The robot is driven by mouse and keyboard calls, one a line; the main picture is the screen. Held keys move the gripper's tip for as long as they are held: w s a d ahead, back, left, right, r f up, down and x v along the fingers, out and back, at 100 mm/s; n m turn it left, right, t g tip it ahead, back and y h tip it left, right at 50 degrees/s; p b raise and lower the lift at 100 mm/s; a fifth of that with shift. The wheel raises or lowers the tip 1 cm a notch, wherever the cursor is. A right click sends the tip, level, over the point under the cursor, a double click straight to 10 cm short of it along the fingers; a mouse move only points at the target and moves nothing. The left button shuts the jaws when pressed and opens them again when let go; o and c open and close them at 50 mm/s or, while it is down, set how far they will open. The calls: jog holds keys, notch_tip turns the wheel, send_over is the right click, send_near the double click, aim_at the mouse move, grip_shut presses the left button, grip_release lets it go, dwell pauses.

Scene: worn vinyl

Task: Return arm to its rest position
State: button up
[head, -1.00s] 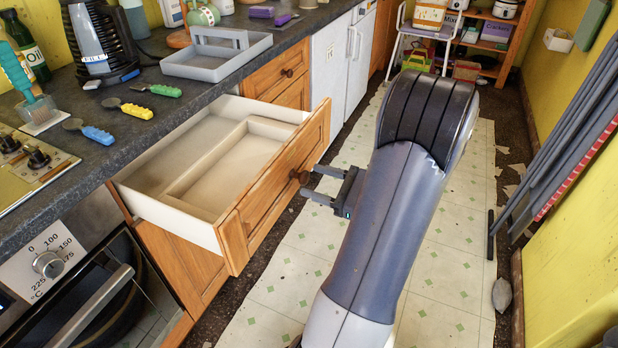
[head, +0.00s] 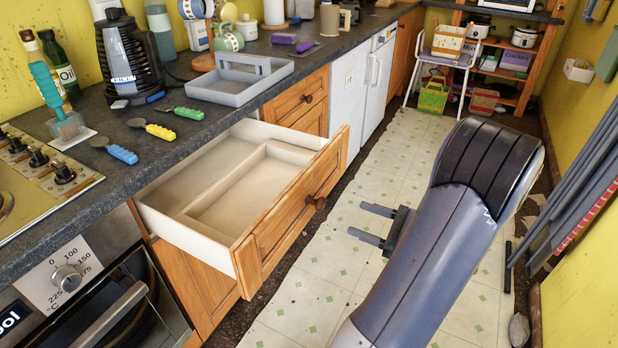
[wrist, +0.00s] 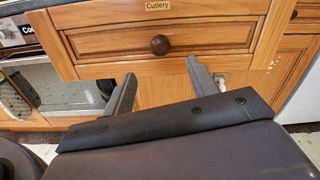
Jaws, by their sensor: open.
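My gripper (head: 369,224) is open and empty, held over the floor to the right of the pulled-out drawer. Its two grey fingers point left towards the drawer's wooden front and do not touch it. In the wrist view my gripper's fingers (wrist: 155,82) stand apart below the round brown knob (wrist: 160,45). The drawer (head: 290,215) is open and its divided inside looks empty. In the wrist view its front (wrist: 110,42) carries a "Cutlery" label.
Three coloured-handled utensils lie on the dark counter (head: 225,105) beside a grey tray (head: 222,97). The oven (head: 100,290) is at lower left. Folded grey poles (head: 580,190) lean by the right wall. A stool (head: 440,75) and shelf stand at the back. The tiled floor (head: 380,170) between is clear.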

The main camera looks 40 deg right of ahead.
aim_at(324, 206)
jog(key=b+x, duration=0.1)
jog(key=x, duration=1)
jog(key=shift+w+a, duration=0.1)
jog(key=shift+w, duration=0.15)
jog(key=shift+f, duration=0.1)
